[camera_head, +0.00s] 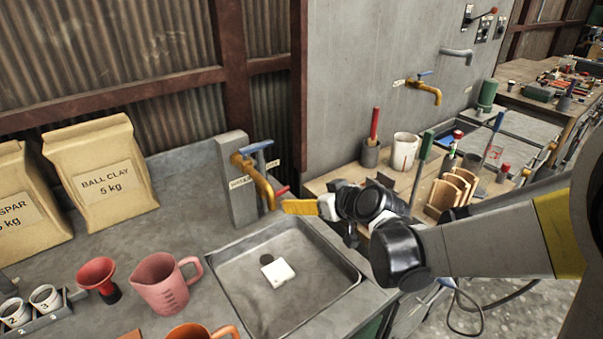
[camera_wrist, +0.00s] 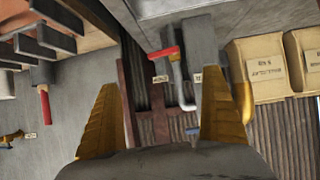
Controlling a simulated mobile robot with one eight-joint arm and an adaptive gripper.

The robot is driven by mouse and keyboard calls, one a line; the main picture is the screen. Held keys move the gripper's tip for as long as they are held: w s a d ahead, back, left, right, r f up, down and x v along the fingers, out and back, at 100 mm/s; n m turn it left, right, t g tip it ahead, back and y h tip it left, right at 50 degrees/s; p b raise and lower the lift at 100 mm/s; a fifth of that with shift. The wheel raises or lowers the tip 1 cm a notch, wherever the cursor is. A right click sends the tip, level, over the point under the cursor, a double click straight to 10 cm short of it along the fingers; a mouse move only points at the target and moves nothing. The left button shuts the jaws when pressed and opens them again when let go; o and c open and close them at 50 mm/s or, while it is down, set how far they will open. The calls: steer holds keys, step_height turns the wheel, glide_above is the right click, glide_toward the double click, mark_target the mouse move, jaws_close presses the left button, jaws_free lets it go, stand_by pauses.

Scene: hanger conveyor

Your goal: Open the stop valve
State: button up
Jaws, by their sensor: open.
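The stop valve seems to be the small red lever (camera_head: 282,190) beside the yellow tap (camera_head: 258,180) at the sink; its label is too small to read. In the wrist view the red lever (camera_wrist: 163,52) lies sideways, beside a bent grey pipe (camera_wrist: 183,92). The tap has a blue handle (camera_head: 258,146) on top. My gripper (camera_head: 290,207) is open and empty just right of the tap, its yellow finger close below the red lever in the picture. In the wrist view the lever appears beyond the spread fingers (camera_wrist: 160,80); I see no contact.
The metal sink (camera_head: 335,298) below holds a white block (camera_head: 278,272). A pink jug (camera_head: 165,284), a red funnel (camera_head: 98,278) and clay bags (camera_head: 100,172) stand left. A bench (camera_head: 325,180) with tools and cups is behind my arm. Another yellow tap (camera_head: 425,90) is on the wall.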

steer(key=n+t+y, duration=0.1)
glide_toward(279, 192)
steer(key=b+x, duration=0.4)
steer(key=x, duration=0.6)
steer(key=shift+w+a+f, duration=0.15)
steer(key=shift+w+f, duration=0.05)
steer(key=shift+w, duration=0.05)
steer(key=c, duration=1.4)
